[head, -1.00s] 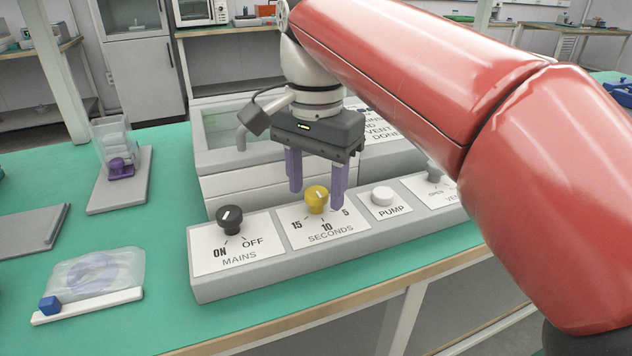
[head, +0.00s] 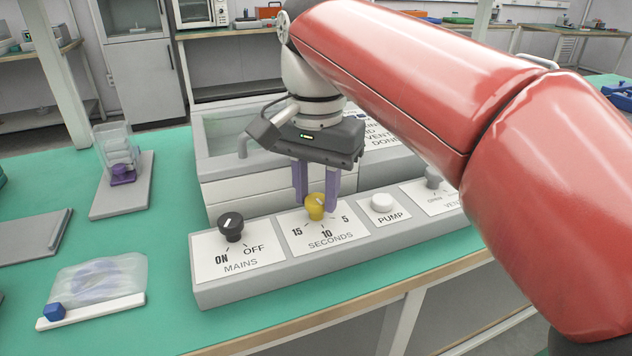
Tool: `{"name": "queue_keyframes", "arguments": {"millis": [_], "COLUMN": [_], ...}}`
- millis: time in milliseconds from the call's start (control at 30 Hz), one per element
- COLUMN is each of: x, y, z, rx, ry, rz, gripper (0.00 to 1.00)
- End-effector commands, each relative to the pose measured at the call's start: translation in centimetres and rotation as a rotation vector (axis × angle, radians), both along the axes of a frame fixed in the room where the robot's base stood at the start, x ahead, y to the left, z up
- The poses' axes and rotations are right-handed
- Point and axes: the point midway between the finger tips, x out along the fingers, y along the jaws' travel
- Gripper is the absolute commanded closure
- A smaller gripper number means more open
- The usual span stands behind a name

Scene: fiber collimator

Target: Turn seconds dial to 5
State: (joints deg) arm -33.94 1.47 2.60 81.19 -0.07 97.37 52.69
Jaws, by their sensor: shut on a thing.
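The seconds dial (head: 315,207) is a yellow knob on the grey control panel (head: 330,258). Its plate is marked 15, 10 and 5 from left to right. A short pale mark shows on the knob's right side, towards the 5 side; its exact setting is too small to tell. My gripper (head: 316,207) points down from above, with its purple fingers on either side of the yellow knob, shut on it. The fingers stand behind and beside the knob, so the contact is partly hidden.
A black mains knob (head: 231,227) stands left of the dial. A white pump button (head: 382,202) and a grey vent knob (head: 433,178) stand right. A grey chamber (head: 222,160) is behind the panel. A bagged item (head: 97,284) lies on the green bench at left.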

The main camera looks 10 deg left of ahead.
Motion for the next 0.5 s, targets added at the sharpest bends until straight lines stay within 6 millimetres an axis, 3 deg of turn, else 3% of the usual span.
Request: {"name": "queue_keyframes", "arguments": {"millis": [500], "x": [0.02], "y": [-0.06], "z": [0.09], "rx": [0.002], "ry": [-0.002], "rz": [0.472], "gripper": [0.93]}}
